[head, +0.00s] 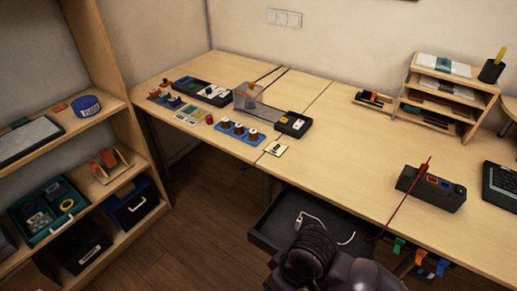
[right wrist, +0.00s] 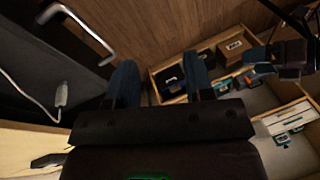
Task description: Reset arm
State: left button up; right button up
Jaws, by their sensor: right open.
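In the head view, my dark right arm rises from the bottom edge in front of the open drawer (head: 268,228). Its fingers are hard to make out there. In the right wrist view my right gripper (right wrist: 161,83) has its two bluish fingers apart, with nothing between them. A dark arm end with a bluish part (right wrist: 285,55) at the upper right of that view looks like my left gripper; its fingers are unclear. The head view does not show it.
A white cable (head: 345,239) lies in the drawer below the desk (head: 340,150). Servo parts and trays stand on the desk's far left. A dark box (head: 430,188) stands at the right. A wooden shelf (head: 115,100) stands at the left, with open floor between.

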jog(key=s+d+m+t+h, duration=0.2)
jog(key=s+d+m, duration=0.3)
jog(key=d, duration=0.7)
jog(key=s+d+m+t+h, duration=0.1)
jog(key=s+d+m+h, duration=0.15)
jog(key=s+d, duration=0.75)
jog(key=w+d+f+t, duration=0.1)
jog(key=w+f+t, duration=0.6)
jog(key=w, duration=0.4)
jog(key=shift+f+t+y, duration=0.4)
jog(key=shift+t+y, duration=0.05)
jog(key=shift+t, duration=0.35)
